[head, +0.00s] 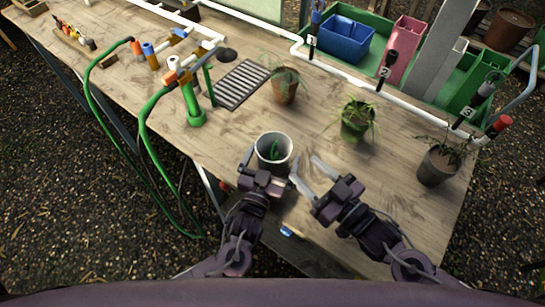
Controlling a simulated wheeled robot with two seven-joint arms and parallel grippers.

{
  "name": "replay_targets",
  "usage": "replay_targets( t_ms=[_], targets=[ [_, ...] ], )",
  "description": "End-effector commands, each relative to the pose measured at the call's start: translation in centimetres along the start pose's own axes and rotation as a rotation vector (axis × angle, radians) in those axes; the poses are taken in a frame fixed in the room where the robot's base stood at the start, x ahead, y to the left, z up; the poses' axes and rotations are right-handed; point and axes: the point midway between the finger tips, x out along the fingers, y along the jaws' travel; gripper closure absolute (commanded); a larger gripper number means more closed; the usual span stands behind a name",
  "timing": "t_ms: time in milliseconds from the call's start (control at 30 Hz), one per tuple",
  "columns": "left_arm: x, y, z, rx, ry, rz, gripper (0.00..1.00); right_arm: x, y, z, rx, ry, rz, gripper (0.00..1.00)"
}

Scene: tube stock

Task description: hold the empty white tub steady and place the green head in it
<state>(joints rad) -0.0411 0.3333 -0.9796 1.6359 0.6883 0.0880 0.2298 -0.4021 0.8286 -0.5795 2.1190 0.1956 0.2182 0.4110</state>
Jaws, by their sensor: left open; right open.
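The white tub (289,154) stands upright near the front edge of the wooden table in the head view. Its inside is dark, and a small green leafy thing (275,149) shows in it; I cannot tell for sure that this is the green head. My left gripper (269,165) is open at the tub's near side, one finger at its left and one toward its right; I cannot tell whether they touch it. My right gripper (309,171) is open and empty, just right of the tub, its fingers pointing away from me.
A green potted plant (356,124), a brown potted plant (285,90) and a dark potted plant (437,167) stand beyond and to the right. A slatted grey grate (241,84) lies behind. Green hoses and a pipe stand (195,112) are at left. Wood between the pots is clear.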

Motion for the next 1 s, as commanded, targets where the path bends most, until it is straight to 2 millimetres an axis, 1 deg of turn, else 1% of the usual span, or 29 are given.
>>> replay_targets(
  t_ms=[167,267,500,600,700,833,1000],
  targets=[
    [-0.5,0.0,0.1,0.000,-0.001,0.001,0.02,0.0,0.0,0.0,0.000,0.000,0.000,0.51],
    [-1.9,0.0,0.1,0.000,-0.003,0.001,0.02,0.0,0.0,0.0,0.000,0.000,0.000,0.51],
    [-7.0,0.0,0.2,-0.001,-0.005,0.001,0.02,0.0,0.0,0.0,0.000,0.000,0.000,0.51],
    [-9.0,0.0,0.1,-0.001,-0.005,0.001,0.02,0.0,0.0,0.0,0.000,0.000,0.000,0.51],
    [-10.5,0.0,0.1,0.000,-0.003,0.001,0.02,0.0,0.0,0.0,0.000,0.000,0.000,0.51],
    [-11.6,0.0,0.0,0.000,-0.001,0.000,0.02,0.0,0.0,0.0,0.000,0.000,0.000,0.51],
    [-12.1,0.0,0.0,0.000,-0.001,0.000,0.02,0.0,0.0,0.0,0.000,0.000,0.000,0.51]
  ],
)
